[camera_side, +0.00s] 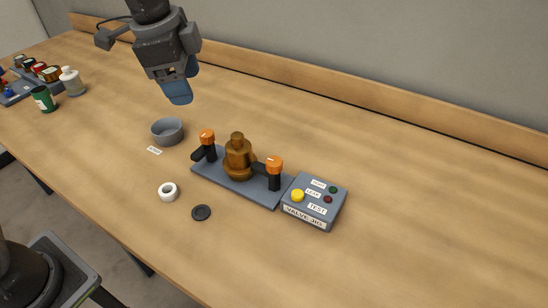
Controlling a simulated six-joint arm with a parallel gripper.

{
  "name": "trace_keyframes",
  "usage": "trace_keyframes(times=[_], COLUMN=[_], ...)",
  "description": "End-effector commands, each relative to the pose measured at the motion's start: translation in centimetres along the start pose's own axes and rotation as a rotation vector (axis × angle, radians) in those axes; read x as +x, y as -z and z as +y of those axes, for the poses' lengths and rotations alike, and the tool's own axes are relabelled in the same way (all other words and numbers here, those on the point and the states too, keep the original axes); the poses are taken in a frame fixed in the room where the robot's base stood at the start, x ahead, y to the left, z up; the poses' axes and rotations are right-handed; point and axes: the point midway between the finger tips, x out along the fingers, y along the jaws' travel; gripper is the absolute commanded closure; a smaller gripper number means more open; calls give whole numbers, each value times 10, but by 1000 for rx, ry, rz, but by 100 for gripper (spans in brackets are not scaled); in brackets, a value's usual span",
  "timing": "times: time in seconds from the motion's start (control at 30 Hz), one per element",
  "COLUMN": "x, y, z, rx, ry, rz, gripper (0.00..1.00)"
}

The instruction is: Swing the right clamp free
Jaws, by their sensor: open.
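The right clamp (274,172) has an orange knob on a dark post. Its dark arm reaches left toward the brown valve body (238,158) and seems to touch its base. The left clamp (206,146) has the same orange knob, with its dark arm pointing to the lower left, away from the valve. Both clamps and the valve stand on a grey-blue base plate (222,181). My gripper (180,90) is open and empty, high above the table, up and to the left of the clamps. Its blue fingertips overlap in this view.
A grey control box (314,201) with a yellow button adjoins the plate's right end. A grey bowl (167,131), a white ring (168,192) and a black disc (201,213) lie nearby. Bottles (72,81) stand far left. The table's right side is clear.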

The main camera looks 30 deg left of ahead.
Motion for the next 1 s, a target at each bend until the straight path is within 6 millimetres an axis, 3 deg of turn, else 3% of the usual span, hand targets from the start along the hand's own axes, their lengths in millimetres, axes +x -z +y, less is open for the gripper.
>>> trace_keyframes(times=[0.03, 0.2, 0.4, 0.53, 0.73, 1.0], x=[11, 45, 82, 92, 108, 160], y=[21, 79, 122, 133, 132, 123], z=[-6, -14, -11, -9, -6, 2], rx=[97, 428, 699, 775, 789, 787], ry=[-28, -110, -181, -201, -207, -208], rz=[-19, -60, -81, -84, -86, -87], gripper=[37, 37, 37, 37, 37, 37])
